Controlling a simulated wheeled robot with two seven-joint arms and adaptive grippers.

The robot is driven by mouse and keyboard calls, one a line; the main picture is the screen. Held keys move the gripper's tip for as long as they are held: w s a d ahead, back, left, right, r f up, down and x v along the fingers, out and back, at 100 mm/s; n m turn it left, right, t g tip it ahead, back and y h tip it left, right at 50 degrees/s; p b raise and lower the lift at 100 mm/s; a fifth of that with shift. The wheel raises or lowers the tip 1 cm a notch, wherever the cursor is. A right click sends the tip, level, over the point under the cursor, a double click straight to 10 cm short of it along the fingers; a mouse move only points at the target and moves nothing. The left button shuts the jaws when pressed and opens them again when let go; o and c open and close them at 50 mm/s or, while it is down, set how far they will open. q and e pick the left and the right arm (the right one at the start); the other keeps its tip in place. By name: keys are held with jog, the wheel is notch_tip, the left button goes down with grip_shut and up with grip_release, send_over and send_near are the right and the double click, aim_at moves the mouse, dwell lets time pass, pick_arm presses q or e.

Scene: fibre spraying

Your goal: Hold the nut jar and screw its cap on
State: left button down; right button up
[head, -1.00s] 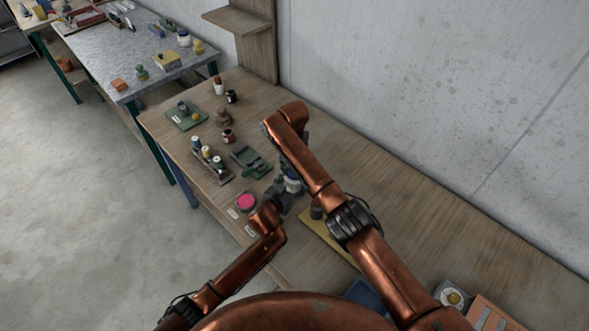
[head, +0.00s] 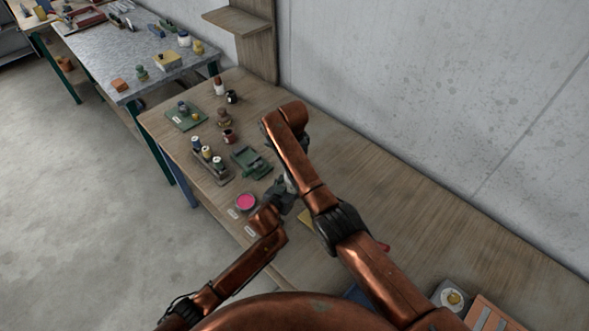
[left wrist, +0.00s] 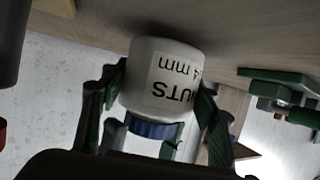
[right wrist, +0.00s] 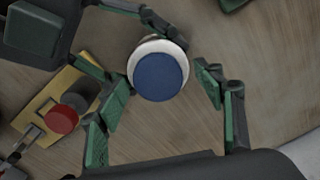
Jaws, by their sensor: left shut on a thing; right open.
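The nut jar (left wrist: 165,75) is white with a black-lettered label and looks upside down in the left wrist view. My left gripper (left wrist: 158,98) is shut on its sides. The blue cap (right wrist: 160,77) sits on the jar's mouth; it also shows as a blue band in the left wrist view (left wrist: 150,127). I cannot tell how tightly it is screwed. My right gripper (right wrist: 158,96) is open above the jar, its fingertips either side of the cap and apart from it. In the head view, my right arm partly hides the jar (head: 291,184).
A yellow board (right wrist: 48,98) with a red knob (right wrist: 61,119) and a grey cylinder lies close by. A pink-filled round dish (head: 246,202), a green holder (head: 251,161) and a rack of bottles (head: 211,163) stand left.

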notch_tip(320, 180, up, 12)
dwell(0.6)
jog(key=shift+s+a, duration=0.1)
pick_arm(q)
jog(key=c, duration=0.7)
grip_release()
jog(key=shift+o, duration=0.2)
jog(key=v, duration=1.2)
jog(key=shift+a, duration=0.1)
